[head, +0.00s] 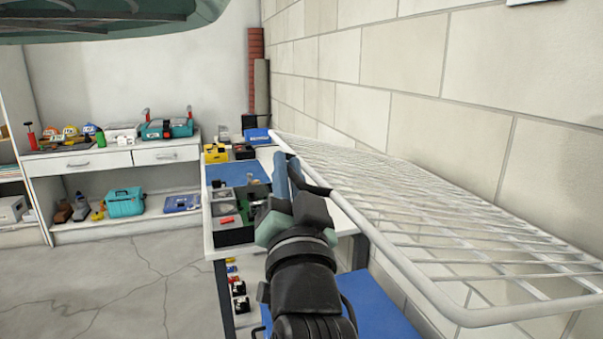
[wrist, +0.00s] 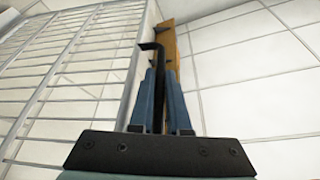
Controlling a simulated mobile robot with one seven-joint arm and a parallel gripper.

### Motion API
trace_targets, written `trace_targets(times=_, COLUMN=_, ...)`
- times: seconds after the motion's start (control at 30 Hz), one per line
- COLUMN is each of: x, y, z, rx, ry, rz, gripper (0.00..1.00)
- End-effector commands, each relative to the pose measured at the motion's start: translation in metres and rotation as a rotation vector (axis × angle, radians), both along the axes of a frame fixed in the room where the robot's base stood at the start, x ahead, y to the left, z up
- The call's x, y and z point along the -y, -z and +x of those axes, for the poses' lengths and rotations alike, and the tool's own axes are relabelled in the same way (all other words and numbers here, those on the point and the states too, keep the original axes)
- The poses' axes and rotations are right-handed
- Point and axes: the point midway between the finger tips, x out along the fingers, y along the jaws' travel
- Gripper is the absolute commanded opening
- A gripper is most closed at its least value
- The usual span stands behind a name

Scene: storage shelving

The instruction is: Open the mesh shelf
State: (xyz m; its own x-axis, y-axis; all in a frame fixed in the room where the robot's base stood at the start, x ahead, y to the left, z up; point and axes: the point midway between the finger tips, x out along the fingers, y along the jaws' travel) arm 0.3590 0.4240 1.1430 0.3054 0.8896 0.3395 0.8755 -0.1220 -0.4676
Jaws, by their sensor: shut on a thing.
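The mesh shelf (head: 430,215) is a white wire rack with a rounded tube rim, sloping along the block wall on the right in the head view. It also fills the left of the wrist view (wrist: 75,65). My gripper (head: 288,172) is at the rim's left side, its blue fingers pointing away from me. In the wrist view the fingers (wrist: 163,85) are closed around a thin black hooked bar (wrist: 157,58). In the head view a dark piece reaches from the fingers toward the rim; whether it is fixed to the shelf is hard to tell.
A workbench (head: 340,228) with bins stands beneath the shelf, beside my gripper. A blue box (head: 257,136) and yellow case (head: 216,153) sit at its far end. A white cabinet (head: 110,160) with tools is at the back left. The floor (head: 110,275) on the left is clear.

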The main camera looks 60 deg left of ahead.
Motion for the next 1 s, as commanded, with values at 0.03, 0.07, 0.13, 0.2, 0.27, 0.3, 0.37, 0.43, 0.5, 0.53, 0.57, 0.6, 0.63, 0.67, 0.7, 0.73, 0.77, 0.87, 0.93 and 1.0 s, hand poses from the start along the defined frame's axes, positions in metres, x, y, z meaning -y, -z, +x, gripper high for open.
trace_targets(times=0.03, x=0.000, y=0.014, z=-0.002, rx=0.015, ry=-0.001, rz=-0.003, gripper=0.00)
trace_targets(times=0.07, x=0.000, y=0.017, z=-0.003, rx=0.024, ry=-0.001, rz=-0.003, gripper=0.00)
trace_targets(times=0.13, x=-0.001, y=0.023, z=-0.005, rx=0.041, ry=-0.001, rz=-0.006, gripper=0.00)
trace_targets(times=0.2, x=-0.001, y=0.027, z=-0.006, rx=0.056, ry=-0.002, rz=-0.008, gripper=0.00)
trace_targets(times=0.27, x=-0.001, y=0.030, z=-0.007, rx=0.066, ry=-0.002, rz=-0.009, gripper=0.00)
trace_targets(times=0.3, x=-0.001, y=0.032, z=-0.008, rx=0.071, ry=-0.002, rz=-0.010, gripper=0.00)
trace_targets(times=0.37, x=-0.001, y=0.034, z=-0.008, rx=0.079, ry=-0.002, rz=-0.011, gripper=0.00)
trace_targets(times=0.43, x=-0.002, y=0.035, z=-0.009, rx=0.084, ry=-0.002, rz=-0.012, gripper=0.00)
trace_targets(times=0.5, x=-0.002, y=0.036, z=-0.009, rx=0.088, ry=-0.001, rz=-0.013, gripper=0.00)
trace_targets(times=0.53, x=-0.002, y=0.036, z=-0.009, rx=0.088, ry=-0.001, rz=-0.013, gripper=0.00)
trace_targets(times=0.57, x=-0.002, y=0.036, z=-0.009, rx=0.089, ry=-0.001, rz=-0.013, gripper=0.00)
trace_targets(times=0.6, x=-0.002, y=0.036, z=-0.009, rx=0.089, ry=-0.001, rz=-0.013, gripper=0.00)
trace_targets(times=0.63, x=-0.002, y=0.036, z=-0.009, rx=0.089, ry=-0.001, rz=-0.013, gripper=0.00)
trace_targets(times=0.67, x=-0.002, y=0.036, z=-0.009, rx=0.089, ry=-0.001, rz=-0.013, gripper=0.00)
trace_targets(times=0.7, x=-0.002, y=0.036, z=-0.009, rx=0.089, ry=-0.001, rz=-0.014, gripper=0.00)
trace_targets(times=0.73, x=-0.002, y=0.036, z=-0.009, rx=0.089, ry=-0.001, rz=-0.014, gripper=0.00)
trace_targets(times=0.77, x=-0.002, y=0.036, z=-0.009, rx=0.089, ry=-0.001, rz=-0.014, gripper=0.00)
trace_targets(times=0.87, x=-0.002, y=0.036, z=-0.009, rx=0.089, ry=-0.001, rz=-0.014, gripper=0.00)
trace_targets(times=0.93, x=-0.002, y=0.036, z=-0.009, rx=0.089, ry=-0.001, rz=-0.014, gripper=0.22)
trace_targets(times=1.0, x=-0.002, y=0.036, z=-0.009, rx=0.089, ry=-0.001, rz=-0.014, gripper=0.27)
